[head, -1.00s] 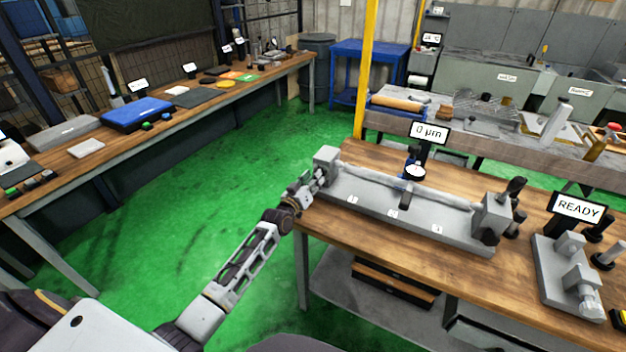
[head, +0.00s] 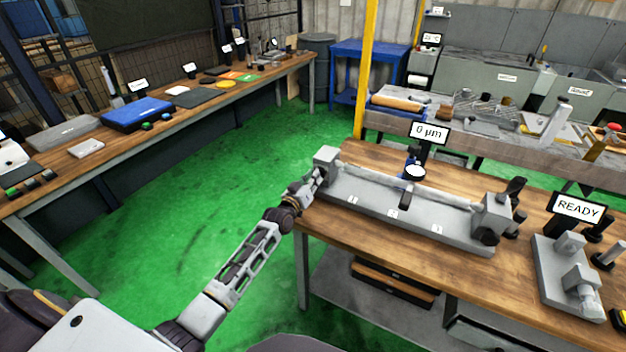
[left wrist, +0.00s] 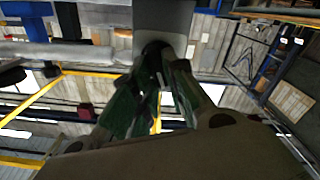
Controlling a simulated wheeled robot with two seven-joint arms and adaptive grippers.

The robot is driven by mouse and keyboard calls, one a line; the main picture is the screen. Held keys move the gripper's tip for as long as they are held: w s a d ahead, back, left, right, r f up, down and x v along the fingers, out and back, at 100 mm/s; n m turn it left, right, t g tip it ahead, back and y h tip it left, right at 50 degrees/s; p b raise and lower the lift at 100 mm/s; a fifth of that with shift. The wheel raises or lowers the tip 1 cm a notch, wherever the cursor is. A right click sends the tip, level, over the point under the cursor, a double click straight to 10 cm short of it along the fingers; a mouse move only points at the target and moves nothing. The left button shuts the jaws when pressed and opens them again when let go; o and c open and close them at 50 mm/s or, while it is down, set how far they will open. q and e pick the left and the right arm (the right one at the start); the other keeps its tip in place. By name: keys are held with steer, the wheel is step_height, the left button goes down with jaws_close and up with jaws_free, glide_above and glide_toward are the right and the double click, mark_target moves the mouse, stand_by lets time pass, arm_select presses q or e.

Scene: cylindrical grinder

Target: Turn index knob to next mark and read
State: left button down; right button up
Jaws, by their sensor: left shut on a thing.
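The grey bench fixture (head: 400,218) lies on the wooden table, with a bar between its two end blocks and marks 1, 2 and 3 on its front. A dial gauge (head: 414,172) stands behind the bar. The display (head: 429,133) above it reads "0 µm". My left gripper (head: 314,183) is at the left end block (head: 327,160). In the left wrist view its fingers (left wrist: 158,70) are shut on the dark index knob (left wrist: 155,48) below the grey block. The knob is hidden in the head view, and its mark cannot be read. My right gripper is out of view.
A second grey fixture (head: 566,270) with a "READY" sign (head: 578,208) stands at the right of the table. A yellow post (head: 364,70) rises behind the table. Green floor (head: 180,200) is free to the left.

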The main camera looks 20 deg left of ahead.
arm_select(q)
steer(key=shift+m, duration=0.4)
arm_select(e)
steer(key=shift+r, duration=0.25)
arm_select(q)
steer(key=shift+d+m+p, duration=0.15)
steer(key=shift+m+p, duration=0.65)
steer(key=shift+m, duration=1.25)
steer(key=shift+d+m+p, duration=0.15)
steer(key=shift+m+p, duration=0.6)
steer(key=shift+m, duration=1.3)
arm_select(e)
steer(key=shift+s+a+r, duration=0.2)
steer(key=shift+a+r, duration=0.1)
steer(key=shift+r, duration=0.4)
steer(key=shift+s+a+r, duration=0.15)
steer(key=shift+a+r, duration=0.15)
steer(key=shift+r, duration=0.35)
